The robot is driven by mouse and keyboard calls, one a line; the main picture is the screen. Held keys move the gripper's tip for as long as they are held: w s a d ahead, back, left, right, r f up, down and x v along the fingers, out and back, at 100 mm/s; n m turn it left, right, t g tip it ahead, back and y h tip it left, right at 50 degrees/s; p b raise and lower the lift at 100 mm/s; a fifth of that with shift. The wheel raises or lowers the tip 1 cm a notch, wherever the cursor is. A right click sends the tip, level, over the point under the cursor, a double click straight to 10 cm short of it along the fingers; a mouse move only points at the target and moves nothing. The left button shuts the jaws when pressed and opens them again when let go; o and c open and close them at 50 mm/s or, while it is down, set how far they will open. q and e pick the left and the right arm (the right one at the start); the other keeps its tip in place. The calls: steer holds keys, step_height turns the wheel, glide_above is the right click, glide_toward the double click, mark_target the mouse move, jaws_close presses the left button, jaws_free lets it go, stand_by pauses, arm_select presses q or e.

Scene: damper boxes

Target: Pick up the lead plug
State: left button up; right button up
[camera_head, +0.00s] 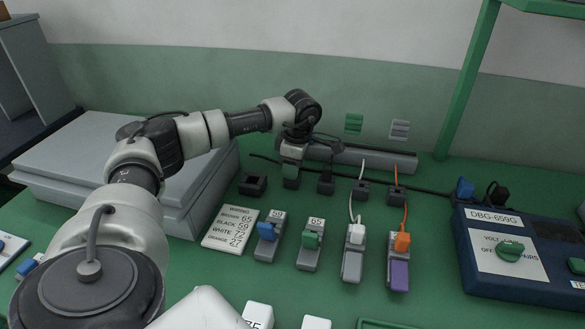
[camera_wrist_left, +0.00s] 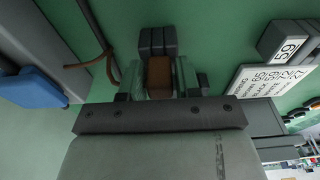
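My left gripper (camera_head: 291,168) reaches to the back of the bench and points down at a dark holder (camera_head: 291,183). In the left wrist view the brown lead plug (camera_wrist_left: 159,76) is between the two fingers of this gripper (camera_wrist_left: 159,84), in front of the dark grey holder (camera_wrist_left: 157,42). The fingers are close to both sides of the plug; I cannot tell whether they press on it. A brown cable (camera_wrist_left: 101,60) runs to the left of the fingers. In the head view the gripper hides the plug. My right gripper is not in view.
An empty dark holder (camera_head: 253,184) is to the left, and a black one (camera_head: 326,184) close to the right. Damper boxes (camera_head: 311,257) stand in front, with white (camera_head: 357,234) and orange (camera_head: 402,241) plugs. A wiring card (camera_head: 231,229) and blue tester (camera_head: 520,262) flank them.

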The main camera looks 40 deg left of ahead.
arm_select(q)
jaws_close()
steer(key=shift+r, duration=0.1)
